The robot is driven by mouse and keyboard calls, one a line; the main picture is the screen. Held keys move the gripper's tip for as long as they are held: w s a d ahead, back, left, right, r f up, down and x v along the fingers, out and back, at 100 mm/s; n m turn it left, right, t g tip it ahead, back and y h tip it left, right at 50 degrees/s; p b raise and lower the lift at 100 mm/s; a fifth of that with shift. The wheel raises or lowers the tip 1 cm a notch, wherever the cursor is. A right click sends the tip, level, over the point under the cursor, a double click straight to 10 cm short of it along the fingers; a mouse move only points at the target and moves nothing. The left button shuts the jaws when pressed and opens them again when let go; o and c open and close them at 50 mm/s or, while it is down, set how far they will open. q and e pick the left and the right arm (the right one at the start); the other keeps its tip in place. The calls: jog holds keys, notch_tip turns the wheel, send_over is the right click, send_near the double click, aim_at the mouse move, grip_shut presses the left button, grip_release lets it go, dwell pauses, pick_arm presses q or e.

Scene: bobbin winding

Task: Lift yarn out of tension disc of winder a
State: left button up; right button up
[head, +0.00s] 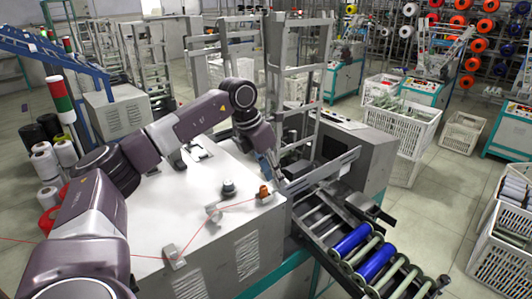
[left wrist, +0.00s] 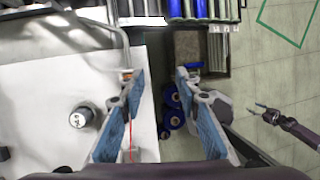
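The red yarn (head: 192,236) runs across the white top of the winder (head: 185,205), through a metal guide (head: 173,255) and a small metal piece (head: 213,214), towards an orange-topped fitting (head: 264,193) near the right edge. Which part is the tension disc, I cannot tell. My left gripper (head: 272,170) is above and just behind the orange fitting. In the left wrist view its blue-padded fingers (left wrist: 157,75) are apart with nothing between them. There the yarn (left wrist: 131,145) passes beside the left finger, and the orange fitting (left wrist: 127,74) is at that finger's tip.
A dark knob (head: 228,187) stands on the winder top left of the orange fitting; it also shows in the left wrist view (left wrist: 80,117). A metal frame (head: 295,90) rises behind my left gripper. A rack with blue bobbins (head: 352,239) is at the right. White crates (head: 405,120) stand farther right.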

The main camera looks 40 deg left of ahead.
aim_at(262, 188)
pick_arm(q)
jog(key=s+a+r+y, duration=0.2)
jog(key=a, duration=0.2)
jog(key=shift+g, duration=0.3)
jog(key=b+x, duration=0.1)
jog(key=x, duration=0.1)
jog(key=b+x, duration=0.3)
jog(key=x, duration=0.2)
jog(key=shift+w+a+f+b, duration=0.1)
jog(key=shift+a+b, duration=0.25)
jog(key=shift+b, duration=0.05)
jog(key=shift+w+f, duration=0.2)
jog(key=shift+f, duration=0.4)
pick_arm(e)
jog(key=shift+s+d+f, duration=0.1)
jog(key=shift+s+f, duration=0.05)
jog(key=shift+f, duration=1.1)
jog(key=shift+s+f, duration=0.1)
jog(key=shift+f, duration=1.15)
pick_arm(q)
jog(key=shift+c, duration=0.2)
grip_shut()
jog(key=p+v, duration=0.2)
jog(key=w+p+v, duration=0.1)
jog(key=v, duration=0.1)
jog(key=shift+r+p, duration=0.35)
jog(key=shift+p, duration=0.05)
pick_arm(e)
jog(key=r, duration=0.4)
jog(key=shift+s+d, duration=0.2)
